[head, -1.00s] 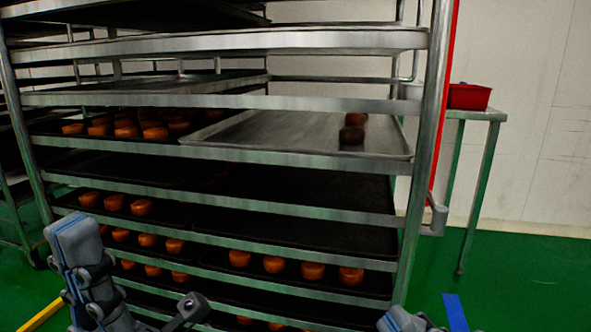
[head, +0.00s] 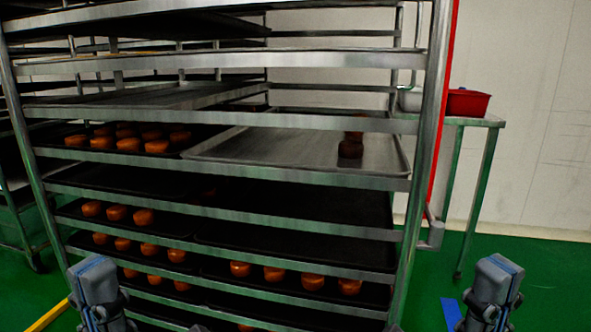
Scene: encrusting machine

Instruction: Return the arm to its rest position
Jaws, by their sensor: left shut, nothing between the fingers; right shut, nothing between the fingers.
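My two arms stand at the bottom edge, the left arm (head: 95,288) at the lower left and the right arm (head: 495,285) at the lower right. Of my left gripper (head: 197,328) only a small dark part shows at the bottom edge. Of my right gripper (head: 393,328) a similar small part shows further right. Both are shut and empty, in front of the rack's lower shelves. Most of each gripper is cut off by the picture edge.
A metal rack (head: 240,181) with several trays fills the middle. A grey tray (head: 285,150) holds two brown pieces (head: 350,147); dark trays hold several orange-brown pieces (head: 130,145). A red bin (head: 467,102) stands on a side table (head: 488,121). Green floor (head: 545,265) is free at right.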

